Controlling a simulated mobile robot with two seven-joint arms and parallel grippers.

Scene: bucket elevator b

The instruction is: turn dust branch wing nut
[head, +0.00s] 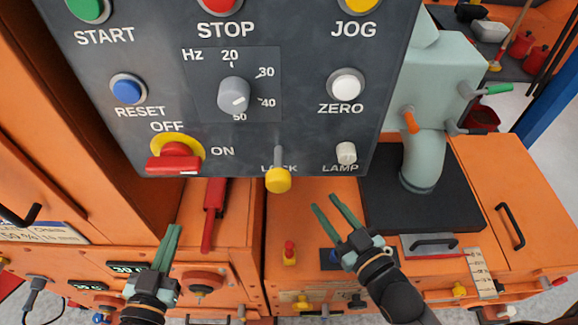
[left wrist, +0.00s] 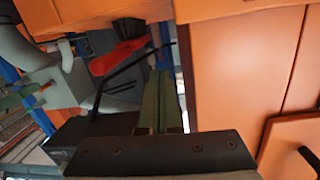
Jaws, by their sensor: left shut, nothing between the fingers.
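I cannot tell which small part is the wing nut. My left gripper (head: 174,229) is at the lower left, far from the duct, with its fingers together and empty. Its fingers also show in the left wrist view (left wrist: 160,98). My right gripper (head: 325,202) is below the control panel, left of the duct, with its fingers apart and nothing between them.
A dark control panel (head: 290,130) with buttons and a dial hangs close in front. A yellow-tipped lock lever (head: 278,180) sticks out below it, above my right gripper. Orange cabinets (head: 490,165) with black handles surround the lower area. A red bar (head: 213,215) stands right of my left gripper.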

